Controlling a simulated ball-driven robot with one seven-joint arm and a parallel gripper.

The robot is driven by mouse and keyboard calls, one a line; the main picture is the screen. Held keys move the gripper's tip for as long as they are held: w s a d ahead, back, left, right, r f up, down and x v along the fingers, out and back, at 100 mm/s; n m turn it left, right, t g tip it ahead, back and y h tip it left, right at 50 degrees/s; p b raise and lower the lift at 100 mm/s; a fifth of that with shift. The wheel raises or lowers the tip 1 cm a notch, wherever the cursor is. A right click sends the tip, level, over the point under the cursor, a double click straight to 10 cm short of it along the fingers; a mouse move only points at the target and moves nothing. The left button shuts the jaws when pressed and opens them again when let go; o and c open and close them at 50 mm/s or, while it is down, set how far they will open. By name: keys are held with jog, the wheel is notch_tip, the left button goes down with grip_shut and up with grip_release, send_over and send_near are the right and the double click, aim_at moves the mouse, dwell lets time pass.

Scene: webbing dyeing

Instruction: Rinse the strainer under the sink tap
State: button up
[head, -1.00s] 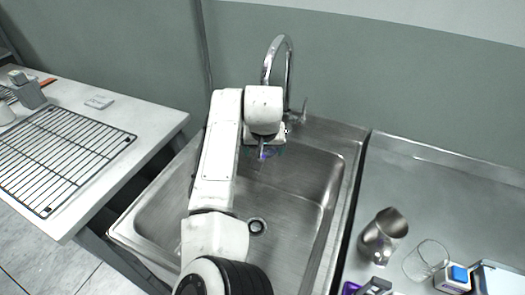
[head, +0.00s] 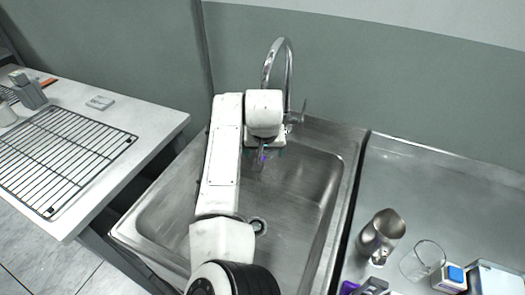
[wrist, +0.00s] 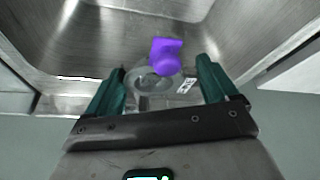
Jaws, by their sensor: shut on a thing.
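My gripper (head: 265,150) is over the back of the sink basin, just in front of the tap (head: 289,75), with my arm hiding part of the view. In the wrist view my gripper (wrist: 161,66) has its green fingers on either side of a purple piece (wrist: 166,55) and a grey round part below it. I take this to be the strainer, held in the fingers. I cannot tell whether water is running.
The sink basin (head: 300,185) has a drain (head: 259,227) near its middle. On the right counter stand a metal jug (head: 382,235), a clear glass (head: 424,262) and a blue-and-white box (head: 452,276). A black wire rack (head: 62,160) lies on the left table.

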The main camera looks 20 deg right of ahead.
jog(key=shift+s, duration=0.1)
jog(key=shift+s+a+r+p, duration=0.1)
jog(key=shift+s+a+p, duration=0.1)
jog(key=shift+s+p, duration=0.35)
jog(key=shift+s+a+r+p, duration=0.1)
jog(key=shift+s+a+p, duration=0.05)
jog(key=shift+s+p, duration=0.4)
jog(key=shift+s+a+f+p, duration=0.1)
jog(key=shift+s+a+p, duration=0.25)
jog(key=shift+s, duration=0.55)
jog(key=shift+s+a+p, duration=0.1)
jog(key=shift+s+p, duration=0.35)
jog(key=shift+s, duration=0.45)
jog(key=shift+s+a+f+p, duration=0.1)
jog(key=shift+s+a+p, duration=0.25)
jog(key=shift+s, duration=0.55)
jog(key=shift+d, duration=0.1)
jog(key=s+a+r+p, duration=0.1)
jog(key=s+r+p, duration=0.3)
jog(key=shift+s+a, duration=0.15)
jog(key=shift+s, duration=0.25)
